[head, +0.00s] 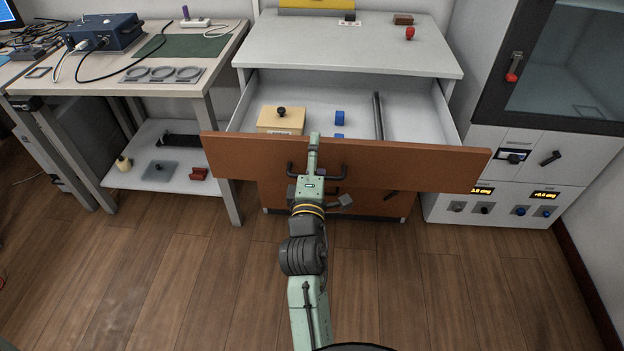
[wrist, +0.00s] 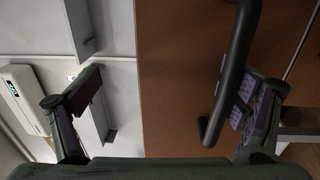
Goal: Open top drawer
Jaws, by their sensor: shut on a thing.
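The top drawer (head: 232,158) is pulled out, with its brown front facing me and its grey inside showing in the head view. Its dark bar handle (head: 337,179) is on the front, partly hidden by my gripper (head: 314,150). In the wrist view the brown front (wrist: 170,100) and the handle (wrist: 236,75) lie between the spread fingers of my gripper (wrist: 165,98). The left finger is over the drawer's inside and the right finger is against the handle side. My gripper is shut on the drawer; exact contact on the inner side is unclear.
A workbench (head: 120,85) stands left, a white cabinet (head: 535,180) right. The wooden floor (head: 450,300) in front is clear.

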